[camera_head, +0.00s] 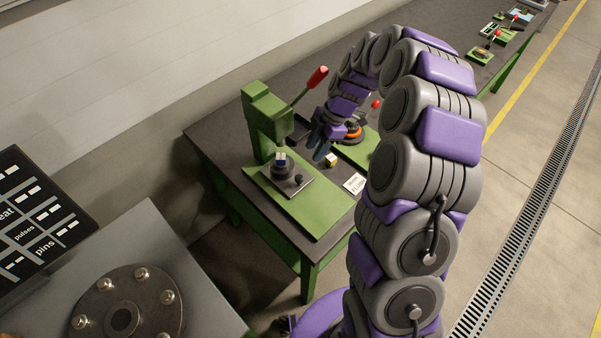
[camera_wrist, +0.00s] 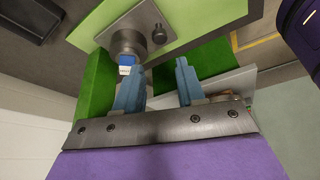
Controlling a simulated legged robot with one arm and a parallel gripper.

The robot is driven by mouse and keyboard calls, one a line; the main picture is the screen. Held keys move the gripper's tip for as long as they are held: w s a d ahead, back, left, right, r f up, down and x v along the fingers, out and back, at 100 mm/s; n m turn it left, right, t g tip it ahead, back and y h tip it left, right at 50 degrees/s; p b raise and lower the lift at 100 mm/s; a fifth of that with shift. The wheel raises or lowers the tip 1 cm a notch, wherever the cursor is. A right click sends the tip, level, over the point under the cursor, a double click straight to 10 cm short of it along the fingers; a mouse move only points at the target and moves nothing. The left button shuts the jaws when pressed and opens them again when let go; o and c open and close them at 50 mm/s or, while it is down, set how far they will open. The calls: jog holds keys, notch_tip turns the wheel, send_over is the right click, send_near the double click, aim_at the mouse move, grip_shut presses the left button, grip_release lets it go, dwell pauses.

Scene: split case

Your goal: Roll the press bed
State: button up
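The green press (camera_head: 268,118) stands on the dark table, with a red-gripped lever (camera_head: 309,86) rising to the right. Its grey bed plate (camera_head: 297,188) lies on the green base below the head. A round holder (camera_head: 281,172) with a small blue-and-white piece (camera_head: 280,159) sits on the plate, beside a dark knob (camera_head: 298,179). The wrist view shows the plate (camera_wrist: 146,17), the piece (camera_wrist: 125,63) and the knob (camera_wrist: 158,35). My gripper (camera_head: 317,147) is right of the press head, above the table. In the wrist view its blue fingers (camera_wrist: 160,67) are apart and empty, with the knob beyond them.
A small yellowish block (camera_head: 331,160) and a white card (camera_head: 354,184) lie right of the press. A second green fixture with an orange ring (camera_head: 353,133) stands close to my gripper. A grey stand with a bolted flange (camera_head: 125,307) is in the foreground.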

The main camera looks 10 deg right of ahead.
aim_at(300, 177)
jog(key=b+x, duration=0.1)
jog(key=x, duration=1.1)
jog(key=shift+w, duration=0.1)
jog(key=shift+c, duration=0.2)
grip_shut()
